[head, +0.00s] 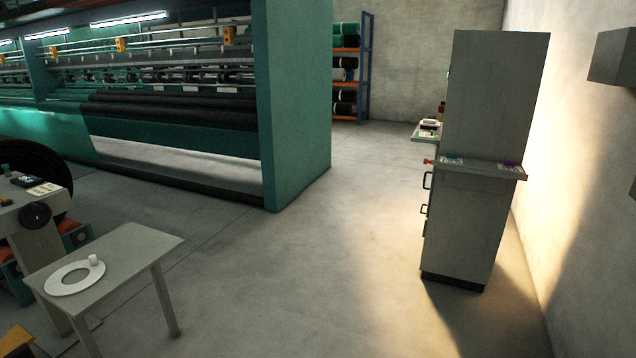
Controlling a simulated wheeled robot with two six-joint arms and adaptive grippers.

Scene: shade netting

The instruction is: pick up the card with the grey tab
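No card with a grey tab can be made out at this distance. Small pale cards lie on the ledge (482,171) of the tall grey cabinet (497,100): one with a teal tab (453,159) and one by a purple tab (510,163). A small dark and white item lies on the cabinet's side shelf (420,135), too small to identify. Another small white item (43,188) lies on the grey stand at the far left; I cannot tell whether it is a card. Neither of my grippers is in view.
A large green netting machine (295,110) fills the back left. A rack of rolls (348,75) stands behind. The concrete floor (310,260) between table and cabinet is clear.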

